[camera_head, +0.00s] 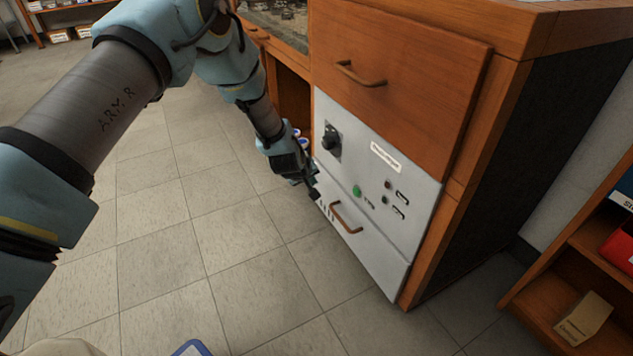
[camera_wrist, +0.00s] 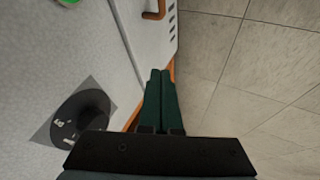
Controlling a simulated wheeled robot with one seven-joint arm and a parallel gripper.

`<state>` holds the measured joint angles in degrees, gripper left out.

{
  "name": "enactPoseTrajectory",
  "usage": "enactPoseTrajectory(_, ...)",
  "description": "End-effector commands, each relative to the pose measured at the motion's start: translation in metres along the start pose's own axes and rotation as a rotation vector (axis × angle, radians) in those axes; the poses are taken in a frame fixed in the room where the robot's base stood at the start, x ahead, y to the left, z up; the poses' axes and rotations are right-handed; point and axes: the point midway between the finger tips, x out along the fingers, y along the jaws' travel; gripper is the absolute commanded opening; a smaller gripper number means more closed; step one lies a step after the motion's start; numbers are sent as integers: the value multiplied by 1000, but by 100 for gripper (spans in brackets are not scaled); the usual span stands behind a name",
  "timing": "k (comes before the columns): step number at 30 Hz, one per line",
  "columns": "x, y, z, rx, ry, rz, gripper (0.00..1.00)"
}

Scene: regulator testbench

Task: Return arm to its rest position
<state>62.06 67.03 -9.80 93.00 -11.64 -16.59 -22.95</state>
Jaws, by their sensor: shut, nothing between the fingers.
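My arm reaches from the left of the head view down to the front of the wooden cabinet. My gripper (camera_head: 312,190) is beside the left edge of the grey panel, low near the panel's vents. In the wrist view my gripper (camera_wrist: 161,75) shows its two dark green fingers together, shut with nothing between them. The fingertips are close to the panel's edge; whether they touch it I cannot tell.
The grey panel (camera_head: 355,150) carries a black knob (camera_head: 330,138), a green button (camera_head: 357,190) and a drawer handle (camera_head: 345,218). A wooden drawer (camera_head: 400,75) is above it. A shelf (camera_head: 545,290) stands at right. The tiled floor (camera_head: 200,230) is mostly clear.

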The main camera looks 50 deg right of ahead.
Motion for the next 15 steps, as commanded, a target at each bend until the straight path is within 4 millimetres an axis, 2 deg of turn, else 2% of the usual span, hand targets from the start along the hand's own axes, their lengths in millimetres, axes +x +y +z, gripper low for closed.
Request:
enactPoseTrajectory(3, -15, 1, 0, 0, -2, 0, 0)
enactPoseTrajectory(6, -21, 0, 1, 0, -2, -1, 0)
enactPoseTrajectory(15, -23, -2, -1, -1, -1, -2, 0)
